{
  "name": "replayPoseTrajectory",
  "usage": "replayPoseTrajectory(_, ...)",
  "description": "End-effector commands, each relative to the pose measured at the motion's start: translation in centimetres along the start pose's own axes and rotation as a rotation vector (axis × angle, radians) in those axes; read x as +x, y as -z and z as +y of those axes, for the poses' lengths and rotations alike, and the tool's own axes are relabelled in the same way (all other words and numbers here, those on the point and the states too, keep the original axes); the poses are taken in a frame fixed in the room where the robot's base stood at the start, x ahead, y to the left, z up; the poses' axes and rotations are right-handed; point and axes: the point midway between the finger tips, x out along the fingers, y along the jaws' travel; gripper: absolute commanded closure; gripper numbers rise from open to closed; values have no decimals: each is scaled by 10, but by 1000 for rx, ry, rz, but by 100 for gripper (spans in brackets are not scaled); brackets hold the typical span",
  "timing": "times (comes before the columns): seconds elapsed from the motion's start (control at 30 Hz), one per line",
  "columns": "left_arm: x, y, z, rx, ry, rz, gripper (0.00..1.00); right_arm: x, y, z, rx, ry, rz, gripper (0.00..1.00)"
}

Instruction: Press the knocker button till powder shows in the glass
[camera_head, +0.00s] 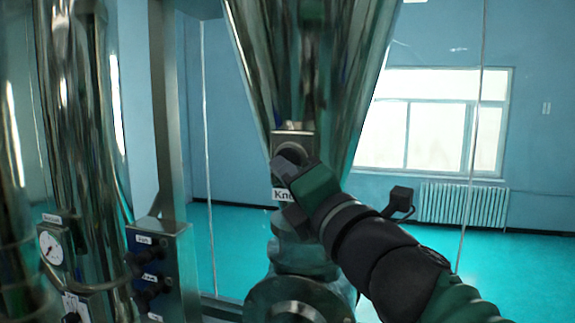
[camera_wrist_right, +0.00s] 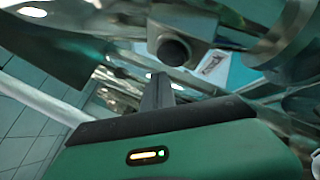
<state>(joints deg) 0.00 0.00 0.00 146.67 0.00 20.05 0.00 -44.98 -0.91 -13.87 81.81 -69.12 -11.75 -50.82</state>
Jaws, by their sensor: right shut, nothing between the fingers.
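The knocker button sits on a small metal box (camera_head: 293,136) fixed to the lower part of the shiny cone, above a partly covered label that starts "Kn" (camera_head: 279,194). In the wrist view the dark round button (camera_wrist_right: 174,51) shows just beyond my fingers. My right gripper (camera_head: 285,164) is shut and empty, with its tips in front of the button; it also shows in the wrist view (camera_wrist_right: 158,88). I cannot tell whether the tips touch the button. Below the cone is a round flanged fitting (camera_head: 297,290), perhaps the glass; I see no clear powder there. My left gripper is out of view.
A control box with several dark knobs (camera_head: 160,262) and a pressure gauge (camera_head: 50,247) stand at the left, near shiny vertical pipes (camera_head: 80,110). A metal post (camera_head: 166,100) rises behind the control box. Open turquoise floor (camera_head: 480,250) lies to the right, below a window.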

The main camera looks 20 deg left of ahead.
Motion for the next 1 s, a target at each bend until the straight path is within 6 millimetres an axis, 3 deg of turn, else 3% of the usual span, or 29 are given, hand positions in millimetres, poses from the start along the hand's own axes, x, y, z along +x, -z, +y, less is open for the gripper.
replayPoseTrajectory(0.37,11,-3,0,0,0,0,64,-25,18,17,-1,-1,1,100)
replayPoseTrajectory(1.0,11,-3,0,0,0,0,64,-26,19,15,5,5,0,100)
